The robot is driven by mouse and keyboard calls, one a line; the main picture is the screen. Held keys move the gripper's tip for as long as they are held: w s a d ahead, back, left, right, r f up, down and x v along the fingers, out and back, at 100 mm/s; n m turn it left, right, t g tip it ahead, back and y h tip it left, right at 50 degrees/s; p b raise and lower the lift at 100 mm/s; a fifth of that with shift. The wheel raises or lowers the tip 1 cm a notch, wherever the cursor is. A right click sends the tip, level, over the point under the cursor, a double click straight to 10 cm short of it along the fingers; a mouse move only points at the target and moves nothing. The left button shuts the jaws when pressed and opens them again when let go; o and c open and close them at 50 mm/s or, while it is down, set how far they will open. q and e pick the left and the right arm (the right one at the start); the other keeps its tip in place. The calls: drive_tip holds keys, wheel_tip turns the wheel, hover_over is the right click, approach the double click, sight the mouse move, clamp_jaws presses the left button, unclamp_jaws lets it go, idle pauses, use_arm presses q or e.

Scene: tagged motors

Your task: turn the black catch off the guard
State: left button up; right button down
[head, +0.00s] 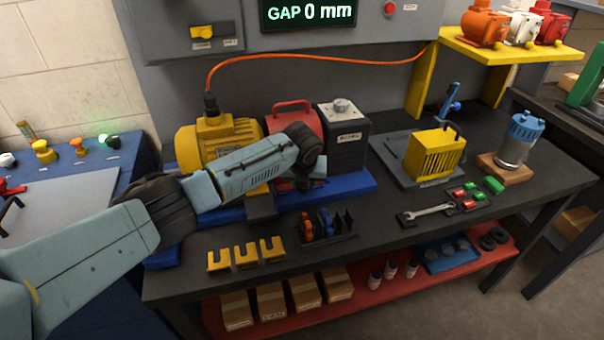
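A red guard (293,122) with a red handle on top sits between the yellow motor (205,140) and a dark grey block (345,140), above a blue base (355,185). My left arm comes in from the left and crosses in front of the motor. Its wrist end is at the front of the red guard and covers the guard's lower part. My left gripper (308,172) is there, low in front of the guard, with its fingers mostly hidden. I cannot make out the black catch; that area is covered by my arm. My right gripper is not in view.
A yellow slotted cover (435,155) stands on a dark plate to the right. Yellow forked pieces (246,255) and a small black rack (327,228) lie along the front edge. A wrench (428,212) lies right of them. An orange cable (320,62) runs behind the motor.

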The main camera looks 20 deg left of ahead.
use_arm(q)
drive_tip(key=shift+d+r+n+y+p, duration=0.2)
drive_tip(key=shift+n+y+p, duration=0.15)
drive_tip(key=shift+n, duration=0.65)
drive_tip(key=shift+w+f+n+g+y, duration=0.15)
drive_tip(key=shift+n+g+y, duration=0.15)
drive_tip(key=shift+n, duration=0.6)
drive_tip(key=shift+d+n+y, duration=0.1)
drive_tip(key=shift+n+y, duration=0.25)
drive_tip(key=shift+n, duration=0.55)
drive_tip(key=shift+w+f+n+g+b, duration=0.15)
drive_tip(key=shift+n+g+b, duration=0.25)
drive_tip(key=shift+n+b, duration=0.45)
drive_tip(key=n+g+b, duration=0.1)
drive_tip(key=n+b, duration=0.1)
drive_tip(key=b, duration=0.1)
drive_tip(key=n+y+b, duration=0.1)
drive_tip(key=n+b, duration=0.2)
drive_tip(key=b, duration=0.1)
drive_tip(key=shift+w+d+g, duration=0.1)
drive_tip(key=shift+g, duration=0.3)
drive_tip(key=shift+b, duration=0.45)
drive_tip(key=shift+n, duration=0.35)
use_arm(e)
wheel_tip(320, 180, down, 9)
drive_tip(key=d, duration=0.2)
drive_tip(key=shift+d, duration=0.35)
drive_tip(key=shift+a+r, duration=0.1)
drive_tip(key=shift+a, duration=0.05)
